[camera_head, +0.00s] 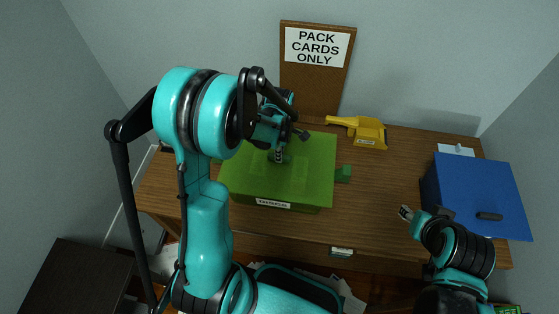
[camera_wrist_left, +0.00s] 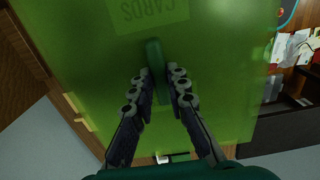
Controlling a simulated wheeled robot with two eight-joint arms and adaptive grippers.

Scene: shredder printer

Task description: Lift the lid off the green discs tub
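The green discs tub (camera_head: 245,201) stands on the desk with its green lid (camera_head: 315,160) on top and a white label on its front. The lid's dark green bar handle (camera_wrist_left: 156,60) shows in the left wrist view. My left gripper (camera_head: 279,158) is down at the handle, its fingers (camera_wrist_left: 160,72) one on each side of it. Whether the fingers press on the handle is unclear. In the head view my left arm hides part of the tub's left side. My right gripper (camera_head: 425,213) is at the desk's front right, its fingertips apart and empty.
A yellow device (camera_head: 368,133) sits behind the tub to the right. A blue box (camera_head: 480,195) is at the desk's right end. A "PACK CARDS ONLY" sign (camera_head: 317,47) stands at the back. The desk (camera_head: 385,185) between tub and blue box is clear.

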